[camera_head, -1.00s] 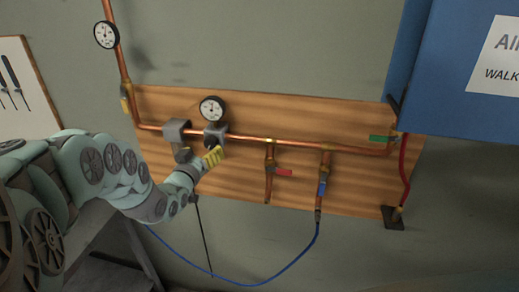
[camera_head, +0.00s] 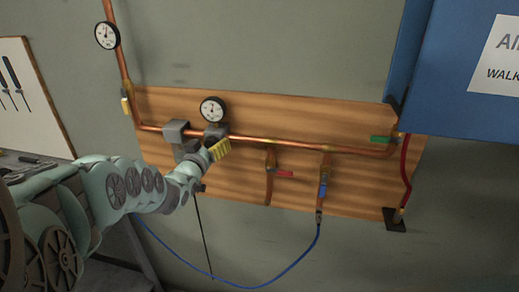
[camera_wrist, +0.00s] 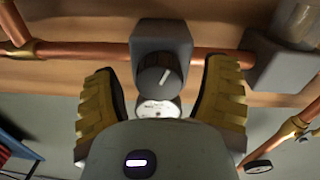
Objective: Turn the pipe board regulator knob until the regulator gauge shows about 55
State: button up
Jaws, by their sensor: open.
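The regulator is a grey block (camera_wrist: 162,40) on the copper pipe of the wooden pipe board (camera_head: 340,117). Its dark round knob (camera_wrist: 160,72), with a white pointer line, faces my wrist camera. The white-faced regulator gauge (camera_head: 212,109) stands above the block in the head view; its reading is too small to tell. Part of a white dial (camera_wrist: 158,109) shows beyond the knob in the wrist view. My gripper (camera_wrist: 163,92) is open, with one yellow-padded finger on each side of the knob and visible gaps. In the head view my gripper (camera_head: 219,149) hides the knob.
Another gauge (camera_head: 107,35) is on the vertical pipe at left. A grey block (camera_head: 176,131) sits left of the regulator. Red (camera_head: 284,174) and blue (camera_head: 323,188) valve handles are to the right. A blue hose (camera_head: 268,285) hangs below the board.

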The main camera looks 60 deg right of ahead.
jog(key=shift+o, duration=0.2)
jog(key=shift+s+d, duration=0.1)
jog(key=c, duration=1.3)
jog(key=shift+o, duration=0.2)
jog(key=shift+n+b, duration=0.3)
jog(key=shift+b, duration=0.05)
jog(key=n+b, duration=0.2)
jog(key=shift+w+f+n, duration=0.15)
jog(key=shift+w+n, duration=0.05)
jog(key=shift+n, duration=0.1)
jog(key=n+b, duration=0.1)
jog(key=n, duration=0.1)
jog(key=n+b, duration=0.2)
jog(key=n, duration=0.1)
jog(key=shift+a+n, duration=0.2)
jog(key=shift+n, duration=0.1)
